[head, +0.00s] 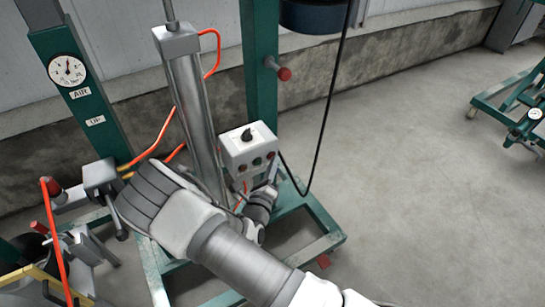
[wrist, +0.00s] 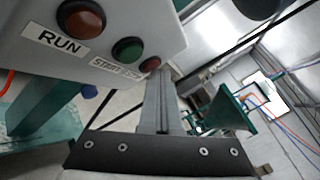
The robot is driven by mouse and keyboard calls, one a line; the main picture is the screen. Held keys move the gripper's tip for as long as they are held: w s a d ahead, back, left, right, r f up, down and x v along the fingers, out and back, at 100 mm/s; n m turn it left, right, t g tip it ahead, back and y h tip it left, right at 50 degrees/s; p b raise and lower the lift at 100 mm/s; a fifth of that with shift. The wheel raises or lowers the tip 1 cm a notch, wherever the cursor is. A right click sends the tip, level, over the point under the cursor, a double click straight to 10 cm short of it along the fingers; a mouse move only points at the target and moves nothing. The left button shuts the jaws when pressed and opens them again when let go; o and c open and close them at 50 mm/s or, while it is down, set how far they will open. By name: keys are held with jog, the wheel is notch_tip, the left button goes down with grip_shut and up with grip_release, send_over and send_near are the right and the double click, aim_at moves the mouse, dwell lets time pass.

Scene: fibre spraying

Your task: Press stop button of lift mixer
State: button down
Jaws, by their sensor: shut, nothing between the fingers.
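The lift mixer's control box (head: 249,143) is pale grey, with a black knob on top, in the middle of the head view. In the wrist view its face (wrist: 150,22) fills the upper left. A reddish-brown lamp (wrist: 82,18) sits by the RUN label, then a green button (wrist: 128,50) by a START label, then a red button (wrist: 150,64) at the far end. The label by the red button is partly hidden. My gripper (wrist: 157,76) is shut and empty, its tips right by the red button; I cannot tell whether they touch it.
The green mixer frame (head: 262,70) stands behind the box, with a metal cylinder (head: 198,105) at its left. A black cable (head: 330,110) hangs at the right. Orange hoses (head: 150,145) run at the left. Open concrete floor (head: 410,180) lies to the right.

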jog(key=shift+s, duration=0.1)
dwell(0.3)
jog(key=shift+s+d+p, duration=0.45)
jog(key=shift+s, duration=0.15)
jog(key=shift+s+d+p, duration=0.5)
jog(key=shift+s+d, duration=0.2)
jog(key=shift+s, duration=0.35)
jog(key=shift+s+d+p, duration=0.45)
jog(key=shift+s+d, duration=0.25)
jog(key=shift+s, duration=0.35)
